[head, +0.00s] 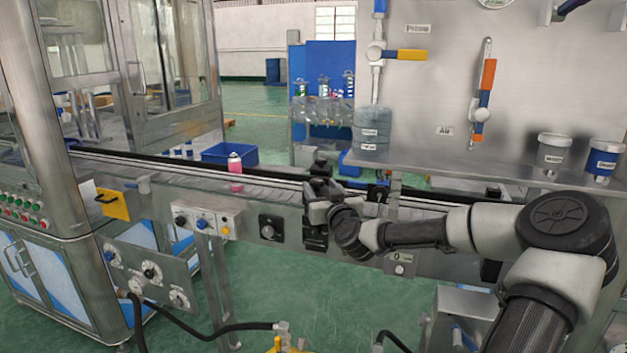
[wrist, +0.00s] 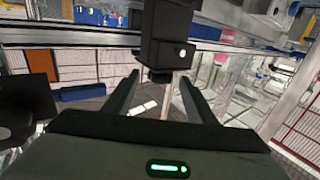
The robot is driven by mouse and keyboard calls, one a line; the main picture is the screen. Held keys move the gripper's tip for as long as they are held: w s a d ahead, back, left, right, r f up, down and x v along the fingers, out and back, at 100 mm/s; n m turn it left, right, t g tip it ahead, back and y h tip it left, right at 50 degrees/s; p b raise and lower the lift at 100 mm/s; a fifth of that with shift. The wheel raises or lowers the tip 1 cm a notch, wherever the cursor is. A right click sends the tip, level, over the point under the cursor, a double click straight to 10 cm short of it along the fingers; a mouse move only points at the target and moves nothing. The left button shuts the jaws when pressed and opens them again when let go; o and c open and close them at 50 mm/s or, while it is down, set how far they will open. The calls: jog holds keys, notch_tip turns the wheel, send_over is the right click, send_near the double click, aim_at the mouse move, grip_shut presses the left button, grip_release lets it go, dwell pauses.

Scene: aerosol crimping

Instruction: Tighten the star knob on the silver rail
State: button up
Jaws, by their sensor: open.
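The silver rail (head: 270,180) runs along the conveyor in the head view, and rails (wrist: 60,38) cross the top of the wrist view. A black clamp block (wrist: 166,35) sits at the rail in the wrist view, with a short dark knob-like part (wrist: 160,76) at its lower end. I cannot make out a star shape on it. My gripper (wrist: 160,92) is open, its two fingers on either side of the space just below that part, with no clear contact. In the head view my gripper (head: 314,192) is at the rail and hides part of it.
A pink can (head: 235,172) stands on the conveyor left of my gripper, with a blue bin (head: 229,153) behind. A control box (head: 207,222) and a black dial (head: 271,227) are on the conveyor's front. A steel panel (head: 530,80) rises behind at right.

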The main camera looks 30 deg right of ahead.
aim_at(322, 180)
jog(key=x, duration=0.7)
jog(key=shift+w, duration=0.4)
jog(key=c, duration=1)
jog(key=shift+m+h+b, duration=0.4)
jog(key=shift+h+b, duration=0.4)
jog(key=shift+b, duration=0.25)
jog(key=shift+c, duration=0.2)
jog(key=s+d+m+g+h+p, duration=0.1)
jog(key=m+g+h+p, duration=0.1)
jog(key=m+g+h, duration=0.2)
jog(key=s+d+m+g+h+p, duration=0.1)
jog(key=m+g+h+p, duration=0.1)
jog(key=m+g+h, duration=0.2)
jog(key=s+m+g+h+p, duration=0.1)
jog(key=m+g+h+p, duration=0.1)
jog(key=m+g, duration=0.3)
jog(key=shift+s+d+g+h, duration=0.1)
jog(key=shift+d+g+h, duration=0.1)
jog(key=shift+g+h, duration=0.4)
jog(key=shift+s+d+g+h, duration=0.1)
jog(key=shift+d+g+h, duration=0.15)
jog(key=shift+g, duration=0.55)
jog(key=shift+s+f+m+g+p, duration=0.1)
jog(key=shift+s+m+g+p, duration=0.1)
jog(key=shift+m+g, duration=0.6)
jog(key=shift+s+m+g+p, duration=0.1)
jog(key=shift+s+m+g, duration=0.3)
jog(key=shift+g, duration=0.7)
